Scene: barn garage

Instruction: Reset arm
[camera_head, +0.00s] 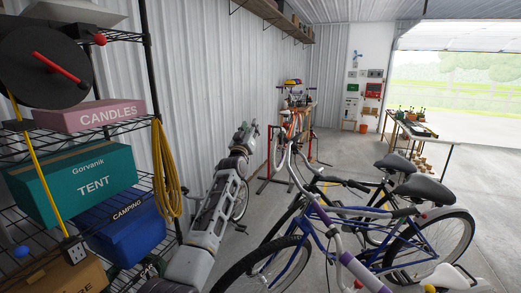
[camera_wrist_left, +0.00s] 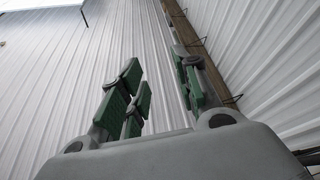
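My left arm (camera_head: 217,205) comes in from the bottom left and reaches up and away from me. Its gripper (camera_head: 244,136) is raised in front of the white corrugated wall, beside the bicycles. In the left wrist view the gripper (camera_wrist_left: 160,88) shows green-padded fingers on both sides with a wide gap between them. It is open, and nothing is between the fingers. My right gripper does not show in either view.
A wire shelf at left holds a pink candles box (camera_head: 104,115), a teal tent box (camera_head: 75,181) and a blue camping box (camera_head: 125,229). A yellow cord (camera_head: 165,175) hangs beside it. A blue bicycle (camera_head: 330,243) and others crowd the right. A table (camera_head: 425,133) stands farther back.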

